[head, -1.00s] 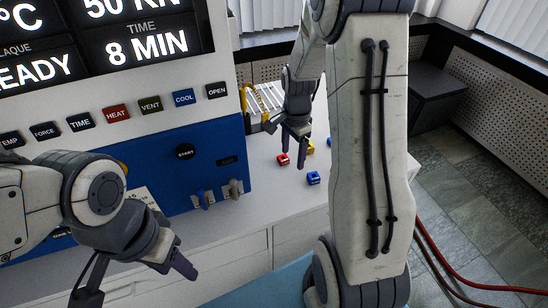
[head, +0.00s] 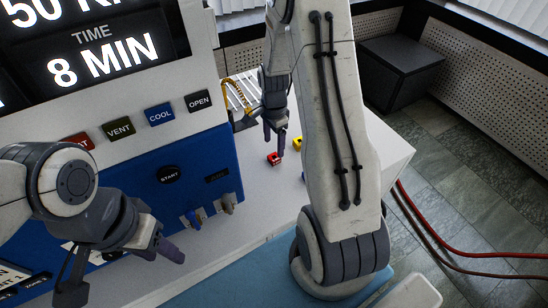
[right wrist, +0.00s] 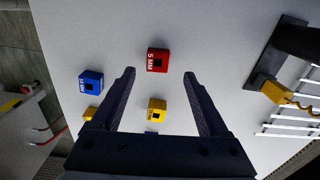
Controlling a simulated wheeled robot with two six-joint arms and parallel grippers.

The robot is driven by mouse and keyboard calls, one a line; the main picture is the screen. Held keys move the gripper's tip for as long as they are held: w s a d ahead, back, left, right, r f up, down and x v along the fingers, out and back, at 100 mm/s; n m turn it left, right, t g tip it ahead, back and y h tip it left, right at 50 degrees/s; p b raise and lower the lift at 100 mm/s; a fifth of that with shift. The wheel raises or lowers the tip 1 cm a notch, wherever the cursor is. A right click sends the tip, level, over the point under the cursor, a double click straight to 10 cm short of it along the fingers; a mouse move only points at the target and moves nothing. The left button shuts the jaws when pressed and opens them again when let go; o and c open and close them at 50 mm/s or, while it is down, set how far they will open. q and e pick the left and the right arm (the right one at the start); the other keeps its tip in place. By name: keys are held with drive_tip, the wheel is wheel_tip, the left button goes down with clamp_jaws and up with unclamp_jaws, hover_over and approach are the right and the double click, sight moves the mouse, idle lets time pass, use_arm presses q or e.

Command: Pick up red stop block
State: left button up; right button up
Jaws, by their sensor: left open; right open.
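The red stop block (right wrist: 158,60), marked 5 MM, sits on the white bench top in the right wrist view. It lies ahead of the open fingertips of my right gripper (right wrist: 160,75), roughly midway between them and not held. In the head view the red block (head: 274,159) is just below and beside my right gripper (head: 275,137). My left gripper (head: 165,250) is open and empty in front of the press panel.
A blue block (right wrist: 90,82) and a yellow block (right wrist: 157,110) stand close to the red one; another yellow block (right wrist: 90,114) is partly hidden. A rack with white bars (right wrist: 292,100) stands to the right. The blue press panel (head: 165,180) is at the left.

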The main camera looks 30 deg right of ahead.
sight(274, 154)
wheel_tip(274, 154, down, 5)
drive_tip(key=shift+s+f+p, duration=0.15)
drive_tip(key=shift+p, duration=0.25)
clamp_jaws()
